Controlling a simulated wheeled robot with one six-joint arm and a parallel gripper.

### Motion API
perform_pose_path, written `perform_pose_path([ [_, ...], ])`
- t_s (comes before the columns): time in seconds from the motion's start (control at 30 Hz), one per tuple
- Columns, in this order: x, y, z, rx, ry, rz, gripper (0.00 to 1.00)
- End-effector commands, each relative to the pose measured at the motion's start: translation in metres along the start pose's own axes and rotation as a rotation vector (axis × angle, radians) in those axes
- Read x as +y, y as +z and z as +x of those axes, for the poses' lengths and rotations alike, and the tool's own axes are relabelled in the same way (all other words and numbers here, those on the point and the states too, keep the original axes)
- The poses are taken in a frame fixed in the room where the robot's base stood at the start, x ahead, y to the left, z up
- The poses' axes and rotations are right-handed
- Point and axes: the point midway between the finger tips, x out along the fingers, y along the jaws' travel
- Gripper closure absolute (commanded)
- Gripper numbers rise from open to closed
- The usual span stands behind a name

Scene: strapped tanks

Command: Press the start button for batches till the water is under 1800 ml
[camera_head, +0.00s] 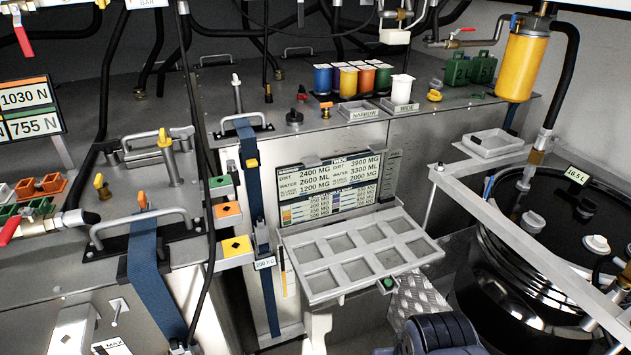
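A display panel (338,187) stands upright at the centre, behind a tray. Its left column seems to read dirt 2400 MG, water 2600 ML and a third line 1200 MG. Its right column seems to read 3900 MG, 3300 ML and 2000 MG. A small green round button (388,283) sits on the tray's front edge. Boxes with a green top (220,182), an orange top (228,210) and a yellow top (237,245) stand left of the panel. No label shows which is the start button. My gripper's fingers are not visible; a dark blue part of my arm shows at the bottom.
The tray (437,255) has several empty square compartments. Coloured cups (323,80) stand on the counter behind. A glossy black tank (510,280) with a metal rail fills the right. Hoses, straps and handles crowd the left. A 1030 N and 755 N sign (30,110) hangs there.

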Motion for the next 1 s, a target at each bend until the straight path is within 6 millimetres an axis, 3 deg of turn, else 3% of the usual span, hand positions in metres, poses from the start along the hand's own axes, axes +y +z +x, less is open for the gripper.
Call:
perform_pose_path([
  [0.4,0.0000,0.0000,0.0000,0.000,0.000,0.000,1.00],
  [1.0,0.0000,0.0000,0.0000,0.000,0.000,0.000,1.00],
])
